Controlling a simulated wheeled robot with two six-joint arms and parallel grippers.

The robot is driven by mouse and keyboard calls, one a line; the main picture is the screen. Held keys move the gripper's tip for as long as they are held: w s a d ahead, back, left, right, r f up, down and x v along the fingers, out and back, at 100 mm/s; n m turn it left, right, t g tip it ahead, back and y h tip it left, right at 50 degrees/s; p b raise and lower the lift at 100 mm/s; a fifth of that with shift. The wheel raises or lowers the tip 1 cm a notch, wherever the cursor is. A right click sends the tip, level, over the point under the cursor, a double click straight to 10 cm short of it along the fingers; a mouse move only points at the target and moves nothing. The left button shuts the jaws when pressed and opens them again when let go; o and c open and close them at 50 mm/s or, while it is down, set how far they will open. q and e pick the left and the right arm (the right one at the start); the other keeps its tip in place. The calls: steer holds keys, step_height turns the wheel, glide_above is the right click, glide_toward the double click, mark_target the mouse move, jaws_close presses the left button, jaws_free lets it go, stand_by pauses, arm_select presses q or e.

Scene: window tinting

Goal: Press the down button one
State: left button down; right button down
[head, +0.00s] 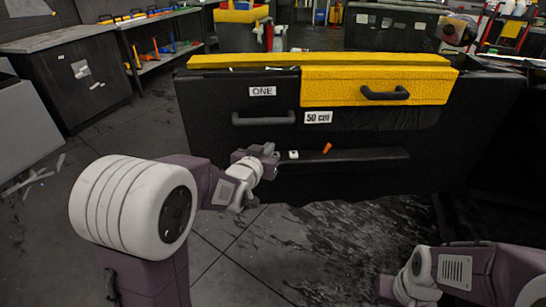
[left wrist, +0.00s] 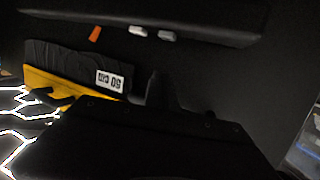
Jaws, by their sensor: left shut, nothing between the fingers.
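A black cabinet front (head: 220,135) carries a label ONE (head: 263,91) above a dark bar handle (head: 263,119). Below, a dark ledge holds a small white button (head: 293,155) and an orange switch-like piece (head: 327,148). The left wrist view, roughly upside down, shows the orange piece (left wrist: 94,34), a white button (left wrist: 138,31) and a greyer button (left wrist: 168,35) in a row. I cannot tell which is the down button. My left gripper (head: 270,154) is shut and empty, just left of the white button, with contact unclear. My right gripper (head: 385,290) is low at right, its fingers unclear.
A yellow drawer front (head: 340,86) with a dark handle (head: 385,94) juts out above the ledge, by a 50 cm label (head: 318,118). A workbench (head: 65,75) stands at left. The floor (head: 270,240) before the cabinet is clear.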

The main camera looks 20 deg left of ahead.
arm_select(q)
steer(key=w+f+b, duration=0.1)
steer(key=w+f, duration=0.1)
steer(key=w+f+b, duration=0.1)
steer(key=w, duration=0.2)
steer(key=shift+d+f, duration=0.1)
steer(key=shift+f, duration=0.3)
steer(key=shift+f+b, duration=0.5)
steer(key=shift+f, duration=0.25)
steer(key=shift+s, duration=0.1)
